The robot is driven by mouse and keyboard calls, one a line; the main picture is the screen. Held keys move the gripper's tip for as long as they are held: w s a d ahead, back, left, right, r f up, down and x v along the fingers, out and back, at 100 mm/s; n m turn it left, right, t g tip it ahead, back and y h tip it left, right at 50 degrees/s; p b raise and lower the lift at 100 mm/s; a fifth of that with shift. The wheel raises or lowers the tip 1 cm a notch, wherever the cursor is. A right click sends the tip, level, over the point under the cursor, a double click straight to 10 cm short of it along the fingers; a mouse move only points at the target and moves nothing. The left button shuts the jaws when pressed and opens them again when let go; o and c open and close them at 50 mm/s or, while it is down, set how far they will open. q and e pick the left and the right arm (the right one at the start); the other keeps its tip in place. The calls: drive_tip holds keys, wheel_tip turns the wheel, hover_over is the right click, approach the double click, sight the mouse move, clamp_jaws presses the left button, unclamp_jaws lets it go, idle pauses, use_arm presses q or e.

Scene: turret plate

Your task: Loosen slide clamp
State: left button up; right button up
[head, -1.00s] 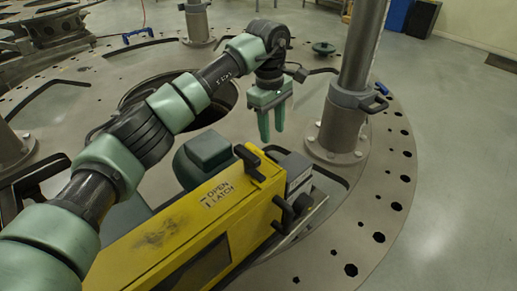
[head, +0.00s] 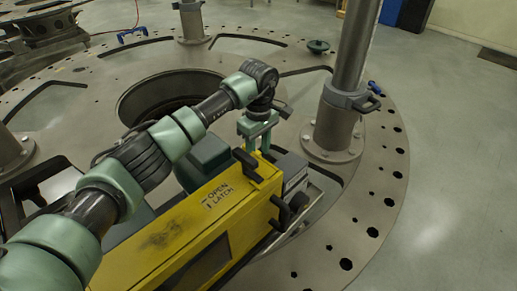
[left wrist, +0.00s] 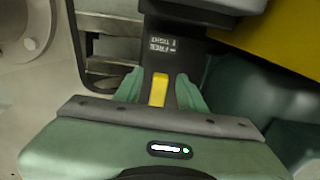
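The slide clamp shows in the left wrist view as a dark block (left wrist: 178,57) with small "FREE" and "TIGHT" lettering. A short yellow lever (left wrist: 158,90) sticks out from it. My left gripper (left wrist: 159,77) is open, with one green finger on each side of the lever and gaps showing between. In the head view my left gripper (head: 257,145) points down behind the black handle of the yellow unit (head: 190,225). My right gripper is not in view.
A metal post (head: 338,120) with a flanged foot and a collar stands just right of my gripper. The round plate (head: 375,175) has holes and a large opening.

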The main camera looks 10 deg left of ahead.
use_arm(q)
clamp_jaws()
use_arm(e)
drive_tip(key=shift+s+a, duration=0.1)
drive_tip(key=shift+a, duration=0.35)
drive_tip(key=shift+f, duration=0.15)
use_arm(q)
drive_tip(key=n+b, duration=0.1)
drive_tip(key=w+n+b, duration=0.1)
drive_tip(key=n, duration=0.1)
drive_tip(key=shift+d+f+b, duration=0.1)
drive_tip(key=shift+b, duration=0.3)
drive_tip(key=w+n+b, duration=0.1)
drive_tip(key=n, duration=0.4)
drive_tip(key=w+n+b, duration=0.1)
drive_tip(key=n, duration=0.4)
drive_tip(key=w+a+n+b, duration=0.1)
drive_tip(key=n, duration=0.4)
drive_tip(key=shift+r+b, duration=0.25)
drive_tip(key=shift+b, duration=0.05)
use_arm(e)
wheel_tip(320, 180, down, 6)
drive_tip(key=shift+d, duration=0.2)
